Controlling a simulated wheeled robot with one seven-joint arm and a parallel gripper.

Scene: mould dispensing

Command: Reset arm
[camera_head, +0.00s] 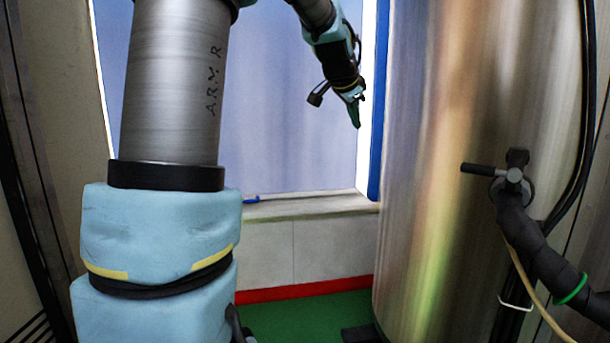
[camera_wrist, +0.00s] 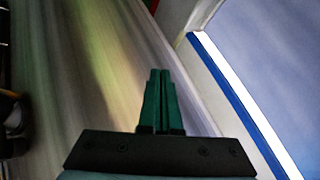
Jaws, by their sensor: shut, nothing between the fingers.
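My gripper (camera_head: 355,112) hangs at the end of my arm in the upper middle of the head view, its green fingers pointing down. In the wrist view the green fingers (camera_wrist: 160,80) are close together with nothing between them. The gripper is in front of the window area, to the left of a large shiny metal tank (camera_head: 440,200). The tank's surface (camera_wrist: 90,60) also fills the left part of the wrist view. No contact between gripper and tank can be seen.
A black valve handle (camera_head: 485,169) and a dark hose (camera_head: 530,240) are on the tank's right side. A blue vertical strip (camera_head: 379,100) edges the window beside the tank. A sill (camera_head: 310,207) runs below the window, above green floor (camera_head: 300,322).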

